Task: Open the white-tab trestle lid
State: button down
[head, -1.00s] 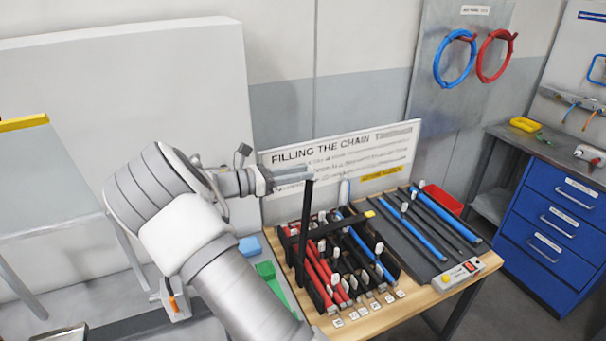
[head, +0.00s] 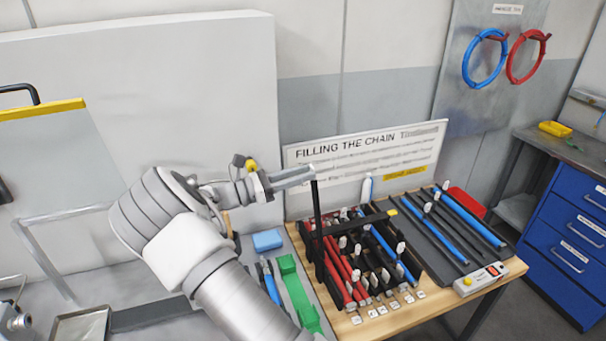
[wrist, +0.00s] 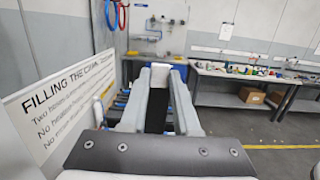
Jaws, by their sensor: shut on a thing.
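The trestle lid is a thin black bar (head: 317,215) standing nearly upright at the near left of the black trestle frame (head: 345,232). My gripper (head: 312,172) is at the bar's top end, its fingers pointing right. In the wrist view, my gripper (wrist: 160,85) is shut on a white tab (wrist: 160,70) at its fingertips; a black strip shows between the fingers. In the head view the tab is mostly hidden by the fingers. A second black bar, with a yellow tab (head: 392,212), lies level across the trestle.
Red, black and blue hoses with white tags lie in the rack beneath the bars. The sign board (head: 365,155) stands close behind my gripper. A green block (head: 290,285) and blue box (head: 267,240) lie left of the rack. A switch box (head: 480,277) sits front right.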

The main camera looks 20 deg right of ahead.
jog(key=c, duration=0.6)
grip_release()
jog(key=shift+c, duration=0.2)
jog(key=a+f+b, duration=0.2)
jog(key=a+b, duration=0.1)
jog(key=a, duration=1.4)
